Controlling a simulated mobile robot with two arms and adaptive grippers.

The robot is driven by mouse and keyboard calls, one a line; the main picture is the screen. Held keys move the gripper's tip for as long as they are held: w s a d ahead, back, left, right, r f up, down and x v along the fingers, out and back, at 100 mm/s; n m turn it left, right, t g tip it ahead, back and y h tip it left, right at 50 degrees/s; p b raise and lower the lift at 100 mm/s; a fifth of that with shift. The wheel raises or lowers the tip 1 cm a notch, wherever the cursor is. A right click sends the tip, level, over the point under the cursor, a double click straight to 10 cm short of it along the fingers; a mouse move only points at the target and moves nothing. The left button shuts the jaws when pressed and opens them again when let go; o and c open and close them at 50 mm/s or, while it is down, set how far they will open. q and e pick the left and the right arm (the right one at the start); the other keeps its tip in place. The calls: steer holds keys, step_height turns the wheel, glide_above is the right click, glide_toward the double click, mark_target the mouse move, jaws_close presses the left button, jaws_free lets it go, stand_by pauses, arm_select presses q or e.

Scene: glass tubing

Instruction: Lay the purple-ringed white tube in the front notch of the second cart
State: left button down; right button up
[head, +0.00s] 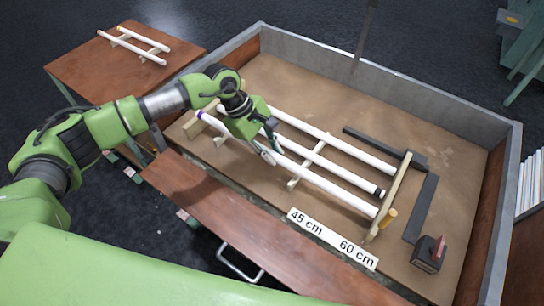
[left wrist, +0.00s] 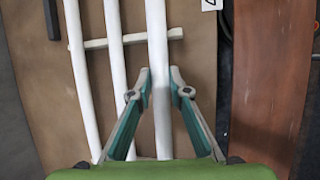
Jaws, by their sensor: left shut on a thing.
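A long white tube (head: 325,184) with a purple ring near its left end (head: 201,115) is the front one of three tubes in the grey-rimmed tray (head: 440,104). My left gripper (head: 268,152) is shut on this tube along its length. In the left wrist view my left gripper's fingers (left wrist: 159,82) sit on both sides of the tube (left wrist: 158,45). The purple ring is outside that view. A brown-topped cart (head: 75,70) stands at the far left. I cannot tell which cart is the second or see the front notch clearly. My right gripper is not in view.
Two other white tubes (head: 342,137) lie close behind, over a pale crossbar (head: 307,163). A wooden end bar (head: 393,190), a black square (head: 422,208) and a dark block (head: 428,254) are at right. The far-left cart bears two white tubes (head: 145,39) on a rack.

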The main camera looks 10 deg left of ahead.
arm_select(q)
step_height(320, 180, down, 3)
steer(key=shift+r, duration=0.1)
steer(key=shift+f, duration=0.35)
steer(key=shift+f+b, duration=0.3)
steer(key=shift+b, duration=0.35)
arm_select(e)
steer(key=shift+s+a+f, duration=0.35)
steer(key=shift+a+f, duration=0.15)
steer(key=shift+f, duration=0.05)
arm_select(q)
steer(key=c, duration=1.9)
jaws_free()
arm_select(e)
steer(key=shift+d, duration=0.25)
arm_select(q)
steer(key=shift+r, duration=0.1)
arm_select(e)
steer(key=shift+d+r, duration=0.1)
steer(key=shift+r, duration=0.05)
